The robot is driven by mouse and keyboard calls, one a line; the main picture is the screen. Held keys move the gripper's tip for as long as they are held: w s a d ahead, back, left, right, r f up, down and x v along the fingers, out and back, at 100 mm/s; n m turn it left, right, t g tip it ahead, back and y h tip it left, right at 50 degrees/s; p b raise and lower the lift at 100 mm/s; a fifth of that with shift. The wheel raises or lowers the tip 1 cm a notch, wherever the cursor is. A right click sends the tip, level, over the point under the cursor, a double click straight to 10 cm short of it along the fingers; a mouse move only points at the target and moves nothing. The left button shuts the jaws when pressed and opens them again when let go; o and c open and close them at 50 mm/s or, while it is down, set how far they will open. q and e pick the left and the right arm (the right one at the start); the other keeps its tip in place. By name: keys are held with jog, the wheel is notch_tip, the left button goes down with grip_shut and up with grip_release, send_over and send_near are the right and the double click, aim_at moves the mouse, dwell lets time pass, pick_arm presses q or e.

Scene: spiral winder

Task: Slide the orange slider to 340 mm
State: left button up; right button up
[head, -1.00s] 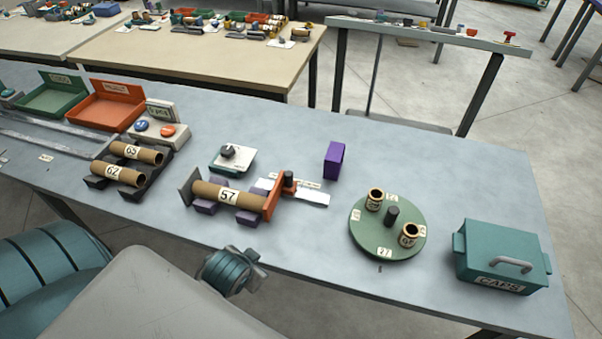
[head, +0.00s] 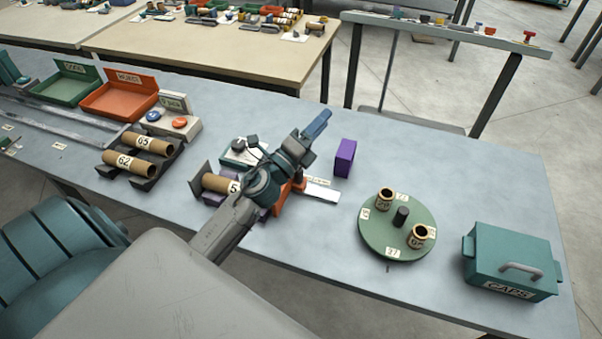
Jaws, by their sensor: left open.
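The orange slider (head: 289,199) stands on the measuring fixture in the middle of the table, at the right end of a cardboard tube (head: 214,183). My left arm crosses over the fixture and hides part of the slider, its dark knob and much of the tube. A pale scale strip (head: 324,194) sticks out to the right of the slider; its marks are too small to read. My left gripper (head: 320,122) is open and empty, above and beyond the slider, pointing away to the upper right. My right gripper is not in view.
A purple block (head: 345,158) stands right of the gripper. A small dial device (head: 237,154) sits behind the fixture. A green turntable (head: 377,243) and a teal caps box (head: 487,259) are to the right. A rack with two tubes (head: 139,146) is left.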

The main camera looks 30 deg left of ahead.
pick_arm(q)
jog(key=w+d+m+g+h, duration=0.2)
jog(key=d+m+g+h, duration=0.2)
jog(key=m+h, duration=0.5)
jog(key=m+g+y, duration=0.9)
jog(key=m+g, duration=0.8)
jog(key=m, duration=0.1)
send_near(300, 169)
jog(key=f, duration=0.2)
jog(key=p+x, duration=0.4)
jog(key=x, duration=0.5)
jog(key=shift+d+r, duration=0.15)
jog(key=shift+d, duration=0.05)
jog(key=shift+d+f, duration=0.15)
jog(key=shift+f, duration=0.4)
grip_shut()
